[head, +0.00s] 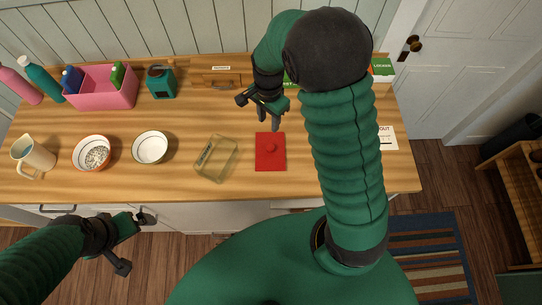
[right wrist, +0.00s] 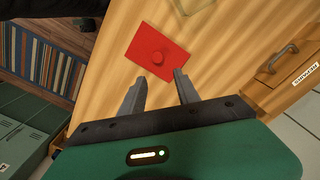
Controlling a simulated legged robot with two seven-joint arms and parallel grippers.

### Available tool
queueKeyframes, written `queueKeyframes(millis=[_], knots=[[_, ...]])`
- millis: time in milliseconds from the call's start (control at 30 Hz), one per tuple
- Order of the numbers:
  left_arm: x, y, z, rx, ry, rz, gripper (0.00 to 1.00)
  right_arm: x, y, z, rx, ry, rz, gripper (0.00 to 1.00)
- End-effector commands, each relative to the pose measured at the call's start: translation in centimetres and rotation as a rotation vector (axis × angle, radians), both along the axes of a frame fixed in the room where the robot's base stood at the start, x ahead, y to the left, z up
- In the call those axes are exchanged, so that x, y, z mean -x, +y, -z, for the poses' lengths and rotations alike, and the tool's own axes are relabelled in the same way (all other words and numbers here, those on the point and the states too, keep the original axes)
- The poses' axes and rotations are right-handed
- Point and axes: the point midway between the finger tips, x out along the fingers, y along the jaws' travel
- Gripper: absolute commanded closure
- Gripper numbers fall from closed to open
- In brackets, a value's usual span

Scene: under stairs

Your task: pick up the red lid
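The red lid (head: 270,156) lies flat on the wooden counter, a square with a round knob in its middle. In the right wrist view the red lid (right wrist: 157,52) lies just beyond the fingertips, with its knob clear of them. My right gripper (head: 269,122) is open and empty above the counter, behind the lid; its two fingers (right wrist: 159,82) show apart in the right wrist view. A clear glass container (head: 216,160) stands left of the lid. My left gripper (head: 136,241) has its fingers apart, empty, in front of the counter at the lower left.
Two bowls (head: 150,148) and a jug (head: 33,156) stand on the left of the counter (head: 190,122). A pink bin (head: 104,92), bottles and a teal canister (head: 161,83) stand along the back.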

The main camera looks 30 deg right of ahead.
Motion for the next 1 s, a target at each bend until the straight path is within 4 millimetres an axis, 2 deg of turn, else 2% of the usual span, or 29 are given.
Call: queueKeyframes(millis=[67,167,400,500,667,833,900,1000], knots=[[0.0,0.0,0.1,0.0,-0.002,0.0,0.0,-0.1,-0.1,0.3,0.004,0.003,0.025,0.62],[-0.1,0.0,-0.6,0.0,-0.002,0.0,0.0,0.2,-0.1,1.8,0.003,0.009,0.027,0.62],[-0.1,0.0,-1.6,0.0,-0.002,0.0,0.0,0.1,0.0,8.2,0.002,0.01,0.025,0.62],[-0.1,0.0,-1.8,0.0,-0.002,0.0,0.0,0.0,-0.1,10.1,0.002,0.008,0.025,0.62],[-0.1,0.0,-2.3,0.0,-0.001,0.0,0.0,0.0,-0.1,11.6,0.003,0.006,0.025,0.62],[-0.1,0.0,-4.1,0.0,-0.002,0.0,0.0,0.4,-0.2,14.1,0.001,0.007,0.025,0.62],[-0.1,0.0,-4.2,0.0,-0.002,0.0,0.0,0.3,-0.2,15.4,0.002,0.006,0.023,0.62],[-0.1,0.0,-4.2,0.0,-0.002,0.0,0.0,0.2,-0.2,16.3,0.002,0.003,0.024,0.62]])
